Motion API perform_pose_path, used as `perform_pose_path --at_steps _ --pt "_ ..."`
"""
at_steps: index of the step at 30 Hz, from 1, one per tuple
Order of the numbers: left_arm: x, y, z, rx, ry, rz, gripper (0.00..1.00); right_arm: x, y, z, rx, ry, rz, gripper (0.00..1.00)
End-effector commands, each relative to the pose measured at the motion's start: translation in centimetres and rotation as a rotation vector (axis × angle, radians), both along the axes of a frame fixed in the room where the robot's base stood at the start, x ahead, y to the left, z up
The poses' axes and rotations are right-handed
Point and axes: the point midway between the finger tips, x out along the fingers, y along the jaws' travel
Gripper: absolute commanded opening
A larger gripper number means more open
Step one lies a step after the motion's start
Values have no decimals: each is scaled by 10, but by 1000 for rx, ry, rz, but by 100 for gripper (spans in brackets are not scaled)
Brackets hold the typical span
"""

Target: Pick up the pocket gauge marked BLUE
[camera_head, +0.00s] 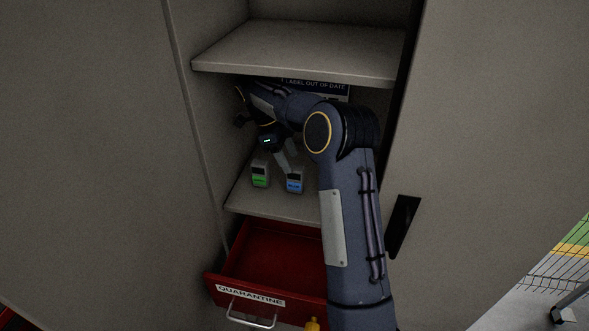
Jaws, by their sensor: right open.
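The pocket gauge marked BLUE (294,183) is a small grey device with a blue label. It stands on the lower shelf of the cabinet. A similar gauge with a green label (260,176) stands just to its left. My right gripper (281,158) is open and reaches down into the shelf space, close above and behind the two gauges. My right arm hides part of the shelf to the right. My left gripper does not show.
An upper shelf (300,50) hangs over my right arm. A red drawer marked QUARANTINE (250,293) is open below, empty where it shows. A dark sign stands at the back, partly hidden. Cabinet walls bound both sides. A wire rack (560,265) is at far right.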

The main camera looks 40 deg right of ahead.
Motion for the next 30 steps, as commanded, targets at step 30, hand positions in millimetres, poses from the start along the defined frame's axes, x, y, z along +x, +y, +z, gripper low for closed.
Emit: perform_pose_path --at_steps 30 --pt "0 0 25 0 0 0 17 -28 -12 -67 0 -2 -1 32"
